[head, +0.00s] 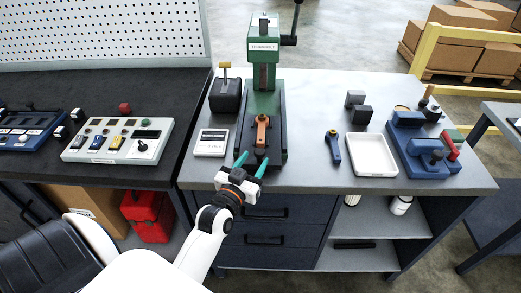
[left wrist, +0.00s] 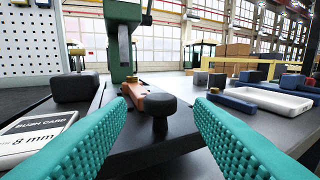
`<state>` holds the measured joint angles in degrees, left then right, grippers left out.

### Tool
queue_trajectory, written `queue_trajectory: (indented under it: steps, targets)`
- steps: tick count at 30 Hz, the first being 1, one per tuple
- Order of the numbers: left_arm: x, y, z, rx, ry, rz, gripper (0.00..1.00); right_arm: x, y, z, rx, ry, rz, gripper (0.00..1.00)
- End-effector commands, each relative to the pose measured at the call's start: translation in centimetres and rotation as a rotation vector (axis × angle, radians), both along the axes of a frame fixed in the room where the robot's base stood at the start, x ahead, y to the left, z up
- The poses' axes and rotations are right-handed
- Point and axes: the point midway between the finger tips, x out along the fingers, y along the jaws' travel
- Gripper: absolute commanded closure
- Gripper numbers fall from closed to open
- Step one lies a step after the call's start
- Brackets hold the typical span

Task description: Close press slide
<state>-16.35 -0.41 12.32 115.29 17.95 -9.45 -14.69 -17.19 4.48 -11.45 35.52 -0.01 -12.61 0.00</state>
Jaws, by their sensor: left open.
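The green press (head: 264,50) stands at the back of the grey-topped bench with a dark base. Its slide, an orange block (head: 262,131), sits on the base in front of the ram. In the left wrist view the orange slide (left wrist: 145,98) carries a black knob (left wrist: 161,104) at its near end. My left gripper (head: 249,163) is at the front edge of the press base. Its teal fingers (left wrist: 161,130) are open, one on each side of the knob, with visible gaps. Nothing is between the fingertips except the knob farther ahead. My right gripper is not in view.
A white card (head: 212,142) and a black block with a lever (head: 226,95) stand left of the press. A blue-handled tool (head: 333,147), a white tray (head: 371,155) and a blue fixture (head: 425,150) are to the right. A control panel (head: 118,140) lies on the dark bench.

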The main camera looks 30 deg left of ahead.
Motion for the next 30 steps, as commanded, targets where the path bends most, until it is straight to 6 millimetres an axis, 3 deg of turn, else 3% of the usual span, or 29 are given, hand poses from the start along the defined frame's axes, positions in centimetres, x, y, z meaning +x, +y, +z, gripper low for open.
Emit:
queue_trajectory:
  steps: [7,19,20,28,30]
  targets:
    - [3.7,0.6,0.1,-0.001,-0.001,0.000,0.52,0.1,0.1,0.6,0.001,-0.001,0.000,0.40]
    - [4.6,0.7,0.0,0.000,0.001,-0.001,0.52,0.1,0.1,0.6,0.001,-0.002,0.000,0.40]
    - [4.6,0.7,0.0,0.000,0.001,-0.001,0.54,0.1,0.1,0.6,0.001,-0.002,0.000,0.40]
    - [4.6,0.7,0.0,0.000,0.001,-0.001,0.98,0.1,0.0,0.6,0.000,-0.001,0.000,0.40]
    - [4.6,0.7,0.0,0.000,0.001,-0.001,1.00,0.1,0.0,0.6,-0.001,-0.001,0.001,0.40]
